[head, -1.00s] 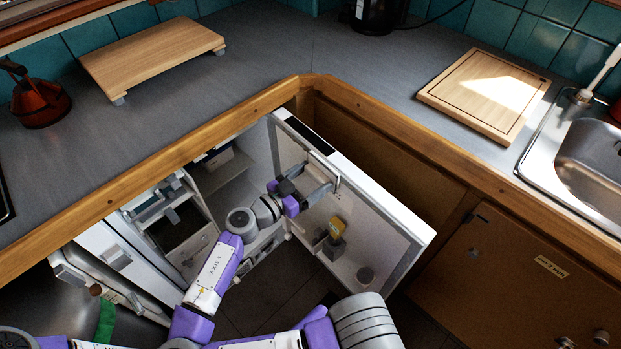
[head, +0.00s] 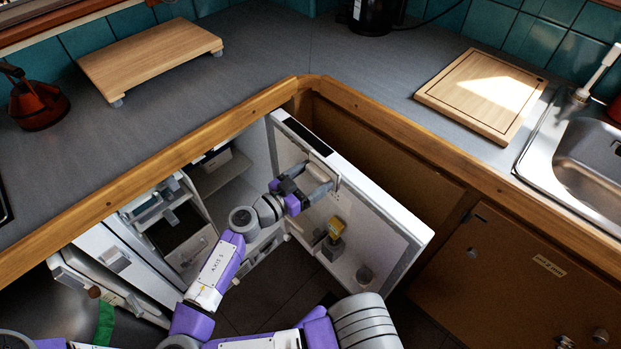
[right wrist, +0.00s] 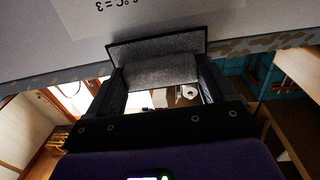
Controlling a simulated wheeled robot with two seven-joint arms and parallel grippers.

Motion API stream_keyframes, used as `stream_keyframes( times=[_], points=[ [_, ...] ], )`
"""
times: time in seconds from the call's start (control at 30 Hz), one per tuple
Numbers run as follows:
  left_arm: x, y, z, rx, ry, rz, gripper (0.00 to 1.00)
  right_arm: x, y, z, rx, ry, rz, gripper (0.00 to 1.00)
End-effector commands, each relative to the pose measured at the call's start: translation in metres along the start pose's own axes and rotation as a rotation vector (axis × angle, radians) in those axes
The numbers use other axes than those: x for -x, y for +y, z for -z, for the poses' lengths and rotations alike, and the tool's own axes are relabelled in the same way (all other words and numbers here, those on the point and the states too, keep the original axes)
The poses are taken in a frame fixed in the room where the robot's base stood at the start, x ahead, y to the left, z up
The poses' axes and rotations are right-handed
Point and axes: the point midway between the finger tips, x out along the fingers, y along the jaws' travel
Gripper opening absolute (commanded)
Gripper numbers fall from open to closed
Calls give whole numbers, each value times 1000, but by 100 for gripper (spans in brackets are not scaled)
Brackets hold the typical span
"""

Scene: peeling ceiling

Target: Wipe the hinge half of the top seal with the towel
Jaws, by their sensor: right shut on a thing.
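My right gripper (head: 322,182) is shut on a folded grey towel (right wrist: 160,72), which is partly hidden by the fingers. It is at the upper inner side of the open fridge door (head: 395,215), towards the door's far end. In the right wrist view the towel lies between the two dark fingers, against or very close to the top seal (right wrist: 285,42); exact contact is hard to tell. The seal strip shows brownish patches on both sides of the towel. My left gripper is not in view.
The open fridge (head: 220,185) has shelves and drawers inside. A yellow-topped item (head: 336,226) stands on the door's lower shelf. The wooden-edged counter (head: 270,60) overhangs the fridge. Brown cabinets (head: 540,260) are right of the door.

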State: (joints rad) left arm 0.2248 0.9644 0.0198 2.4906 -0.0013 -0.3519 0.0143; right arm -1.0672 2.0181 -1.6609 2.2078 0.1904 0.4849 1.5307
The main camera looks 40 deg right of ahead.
Motion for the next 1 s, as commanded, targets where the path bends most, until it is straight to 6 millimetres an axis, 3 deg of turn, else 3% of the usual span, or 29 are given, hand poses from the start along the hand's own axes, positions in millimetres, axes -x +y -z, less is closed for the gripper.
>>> stream_keyframes(
  times=[0.87, 1.0],
  points=[
    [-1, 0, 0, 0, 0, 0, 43, -1, 0, 0, -1, 0, 0, 17],
    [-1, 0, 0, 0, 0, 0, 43, -1, -8, 0, 0, 0, 1, 17]
  ],
)
